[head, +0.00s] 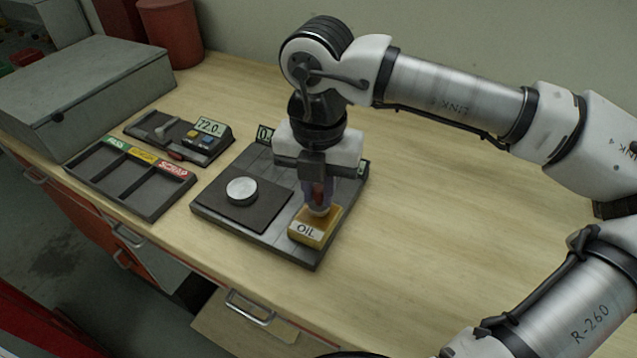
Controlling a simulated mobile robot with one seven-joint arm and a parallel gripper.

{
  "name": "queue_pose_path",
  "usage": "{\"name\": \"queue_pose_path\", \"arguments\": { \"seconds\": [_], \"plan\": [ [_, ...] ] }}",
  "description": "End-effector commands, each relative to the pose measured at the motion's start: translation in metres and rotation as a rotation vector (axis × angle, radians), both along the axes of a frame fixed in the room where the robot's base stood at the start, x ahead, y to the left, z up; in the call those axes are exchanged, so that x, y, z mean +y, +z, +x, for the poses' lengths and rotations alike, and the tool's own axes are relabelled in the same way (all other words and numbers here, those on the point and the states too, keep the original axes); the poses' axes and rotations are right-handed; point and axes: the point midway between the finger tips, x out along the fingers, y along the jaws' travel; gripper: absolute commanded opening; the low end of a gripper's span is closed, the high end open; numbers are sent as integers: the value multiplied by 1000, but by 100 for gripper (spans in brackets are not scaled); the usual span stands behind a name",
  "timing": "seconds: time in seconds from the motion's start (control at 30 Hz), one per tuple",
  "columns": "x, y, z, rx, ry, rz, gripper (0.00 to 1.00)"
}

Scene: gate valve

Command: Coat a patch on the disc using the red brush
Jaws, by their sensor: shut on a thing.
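The disc (241,191) is a small round silver piece lying on a dark square pad at the left of a grey board (266,238). My gripper (318,199) points straight down at the right part of the board, over a yellow block-like container marked OIL (307,231).
A tray (128,187) with three labelled compartments, one marked SCRAP, lies left of the board. Behind it is a device with a display reading 72.0 (180,137). A grey box (88,88) and a red bin (170,35) stand further back. The right of the wooden bench (440,230) is clear.

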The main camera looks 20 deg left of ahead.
Motion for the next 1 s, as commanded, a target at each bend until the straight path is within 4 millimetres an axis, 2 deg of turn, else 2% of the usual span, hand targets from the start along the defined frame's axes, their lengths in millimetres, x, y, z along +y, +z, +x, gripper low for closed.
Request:
{"name": "queue_pose_path", "arguments": {
  "seconds": [1.0],
  "plan": [
    [0,-5,0,0,0,0,0]
  ]
}}
